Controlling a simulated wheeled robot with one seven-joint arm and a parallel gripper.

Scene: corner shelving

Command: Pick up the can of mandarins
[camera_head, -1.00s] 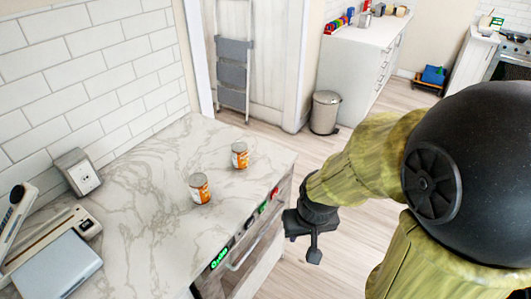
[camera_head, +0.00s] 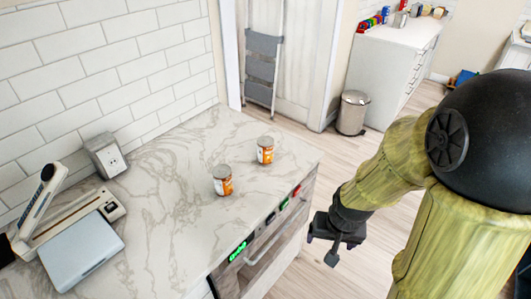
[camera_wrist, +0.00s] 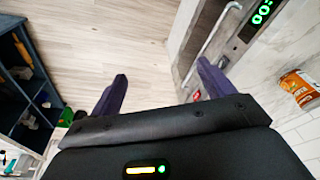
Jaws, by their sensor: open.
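Two similar cans with orange-and-white labels stand upright on the marble counter (camera_head: 165,215). The nearer can (camera_head: 222,180) is left of the farther can (camera_head: 265,150); I cannot read which one holds mandarins. One orange-labelled can (camera_wrist: 299,88) shows at the right edge of the wrist view. My gripper (camera_head: 333,250) is off the counter's front edge, right of both cans and apart from them. In the wrist view its two fingers (camera_wrist: 160,88) are spread, with only floor between them.
An appliance with a handle (camera_head: 270,240) is under the front edge. A bin (camera_head: 353,112) stands on the floor behind. Counter around the cans is clear.

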